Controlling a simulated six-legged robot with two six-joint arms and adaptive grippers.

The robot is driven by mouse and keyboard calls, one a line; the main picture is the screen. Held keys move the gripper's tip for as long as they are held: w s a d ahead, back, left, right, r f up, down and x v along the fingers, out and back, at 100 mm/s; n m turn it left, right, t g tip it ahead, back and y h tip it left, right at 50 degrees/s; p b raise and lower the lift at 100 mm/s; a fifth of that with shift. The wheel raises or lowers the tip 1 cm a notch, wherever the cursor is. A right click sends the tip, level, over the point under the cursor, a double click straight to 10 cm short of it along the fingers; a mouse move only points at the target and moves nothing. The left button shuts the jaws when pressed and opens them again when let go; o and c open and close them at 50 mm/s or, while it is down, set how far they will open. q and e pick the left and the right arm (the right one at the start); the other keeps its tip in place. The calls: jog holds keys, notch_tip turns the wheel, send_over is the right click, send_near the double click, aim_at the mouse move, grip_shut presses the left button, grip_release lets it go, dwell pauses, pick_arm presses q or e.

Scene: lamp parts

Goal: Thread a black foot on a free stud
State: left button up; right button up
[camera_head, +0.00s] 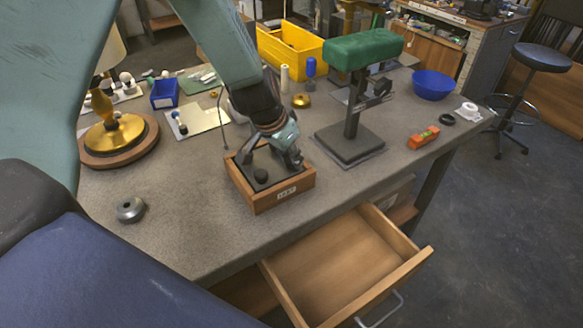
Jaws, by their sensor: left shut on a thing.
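My left gripper (292,156) reaches down into the small wooden box (274,200), at its back right part. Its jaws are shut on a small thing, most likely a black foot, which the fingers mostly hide. Another small black foot (260,175) lies on the dark floor of the box, left of the fingers. A brass lamp base on a wooden disc (122,152) stands at the left of the bench. I cannot make out a free stud. My right gripper is not in view.
A stand with a green pad (362,48) is right of the box. A grey metal round part (130,209) lies at the front left. An open drawer (345,262) juts out below the bench edge. A yellow bin (290,48) and blue bowl (433,84) are farther back.

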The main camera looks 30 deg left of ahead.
pick_arm(q)
jog(key=shift+f, duration=0.1)
dwell(0.4)
dwell(0.3)
jog(key=shift+o, duration=1.3)
jog(key=shift+s, duration=0.1)
grip_shut()
jog(key=shift+s+f+b, duration=0.2)
jog(key=shift+b, duration=0.1)
